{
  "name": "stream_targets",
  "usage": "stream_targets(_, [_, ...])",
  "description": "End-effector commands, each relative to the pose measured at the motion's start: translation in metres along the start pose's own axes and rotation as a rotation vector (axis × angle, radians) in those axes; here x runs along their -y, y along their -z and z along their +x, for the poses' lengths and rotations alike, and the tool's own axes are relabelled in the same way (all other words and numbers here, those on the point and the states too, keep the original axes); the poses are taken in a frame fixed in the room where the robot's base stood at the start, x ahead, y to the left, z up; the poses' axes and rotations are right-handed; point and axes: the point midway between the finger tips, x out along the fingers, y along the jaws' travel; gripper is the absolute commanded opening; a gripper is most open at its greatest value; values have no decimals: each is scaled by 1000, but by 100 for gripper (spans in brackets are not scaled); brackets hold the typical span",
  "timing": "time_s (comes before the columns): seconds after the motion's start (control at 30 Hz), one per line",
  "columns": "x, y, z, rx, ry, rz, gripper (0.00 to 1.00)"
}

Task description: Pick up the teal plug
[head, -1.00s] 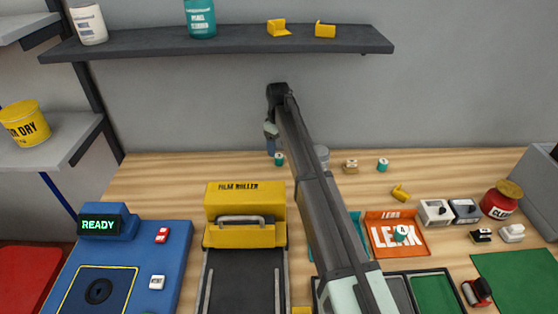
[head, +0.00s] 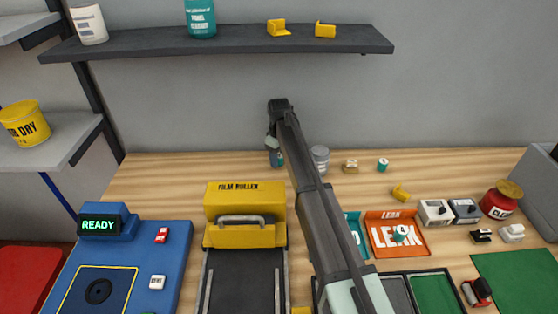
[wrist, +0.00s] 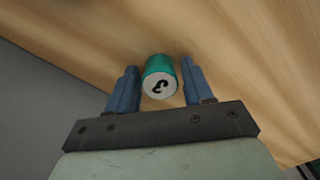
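A teal plug (wrist: 160,78) with a white end bearing a dark mark stands on the wood bench, between the two blue fingers of my gripper (wrist: 159,68) in the wrist view. The fingers are open on either side of it, with narrow gaps. In the head view my gripper (head: 276,157) is low at the back of the bench and mostly hides this plug. A second teal plug (head: 383,165) stands farther right. A third teal plug (head: 400,233) is in the orange LEAK tray (head: 377,246).
A grey cylinder (head: 320,159) and a small tan part (head: 350,166) stand just right of my gripper. The yellow film roller (head: 245,215) is in front. A dark shelf (head: 230,42) hangs above on the wall. The bench left of my gripper is clear.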

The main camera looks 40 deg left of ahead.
Motion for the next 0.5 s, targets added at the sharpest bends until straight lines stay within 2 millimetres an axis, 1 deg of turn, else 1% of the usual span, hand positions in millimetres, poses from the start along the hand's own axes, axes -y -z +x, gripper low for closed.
stream_targets(0.03, [0,0,0,0,0,0,46])
stream_targets(0.07, [0,0,0,0,0,0,43])
stream_targets(0.43, [0,0,0,0,0,0,8])
stream_targets(0.5, [0,0,0,0,0,0,6])
